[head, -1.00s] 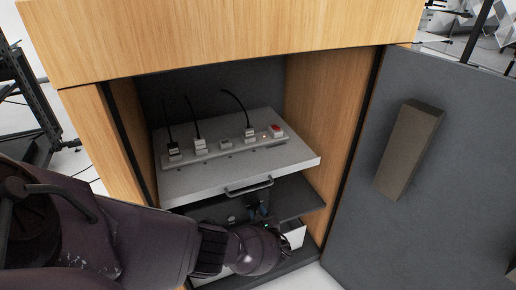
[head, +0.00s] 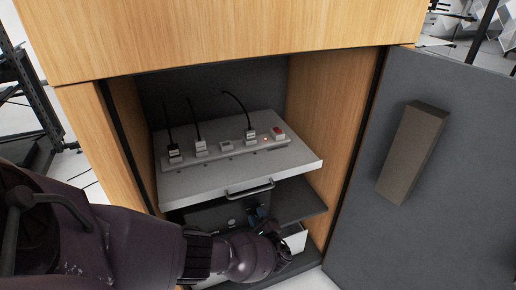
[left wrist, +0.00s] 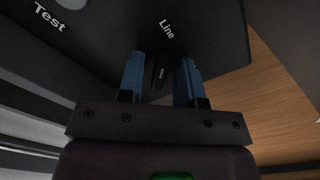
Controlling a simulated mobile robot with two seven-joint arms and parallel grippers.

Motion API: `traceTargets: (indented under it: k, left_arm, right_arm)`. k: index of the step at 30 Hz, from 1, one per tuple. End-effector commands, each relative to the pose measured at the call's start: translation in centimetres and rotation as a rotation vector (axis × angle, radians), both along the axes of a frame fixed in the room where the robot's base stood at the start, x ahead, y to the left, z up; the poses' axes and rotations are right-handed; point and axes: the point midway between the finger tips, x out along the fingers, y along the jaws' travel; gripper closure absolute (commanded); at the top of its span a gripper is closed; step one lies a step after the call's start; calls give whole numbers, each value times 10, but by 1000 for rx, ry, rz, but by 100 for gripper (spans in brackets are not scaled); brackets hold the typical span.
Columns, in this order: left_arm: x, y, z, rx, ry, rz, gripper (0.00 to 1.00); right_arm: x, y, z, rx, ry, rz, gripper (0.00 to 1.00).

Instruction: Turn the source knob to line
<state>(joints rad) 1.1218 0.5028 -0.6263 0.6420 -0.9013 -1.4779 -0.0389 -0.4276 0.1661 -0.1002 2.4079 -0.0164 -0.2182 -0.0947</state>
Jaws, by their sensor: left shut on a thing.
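The source knob (left wrist: 158,76) is small and black with a short pale mark. In the left wrist view it sits between the blue fingers of my left gripper (left wrist: 160,80), which is shut on it. The word "Line" (left wrist: 167,29) is printed on the dark panel just beyond the knob, and the mark points roughly towards it. The word "Test" (left wrist: 50,19) is to the left. In the head view my left gripper (head: 259,226) reaches into the lower cabinet at the dark unit (head: 208,216); the knob is too small to tell there.
A pulled-out grey shelf (head: 185,189) with a power strip (head: 238,151) and plugs is just above my gripper, its handle (head: 250,188) jutting forward. The wooden cabinet wall (head: 315,120) and open grey door (head: 390,220) are on the right. A white drawer (head: 296,242) is below.

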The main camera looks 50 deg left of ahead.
Motion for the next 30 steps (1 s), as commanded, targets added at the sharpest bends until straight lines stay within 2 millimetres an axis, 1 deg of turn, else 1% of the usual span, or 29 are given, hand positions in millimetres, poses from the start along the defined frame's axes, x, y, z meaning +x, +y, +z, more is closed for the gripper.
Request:
traceTargets:
  k: [14,15,25,28,30]
  left_arm:
    - [0,-1,-1,-7,-12,-1,91]
    - [0,-1,-1,-7,-12,-1,63]
    - [-1,-2,0,-6,-12,-1,62]
    - [-3,-10,1,-8,-13,-2,62]
    - [-5,-18,2,-8,-14,-2,62]
  right_arm:
    - [0,0,0,0,-1,-1,100]
    - [0,0,0,-1,0,-1,100]
    - [0,0,1,-1,0,-1,100]
    - [1,0,2,-3,-1,-1,100]
    - [2,0,4,-6,1,1,100]
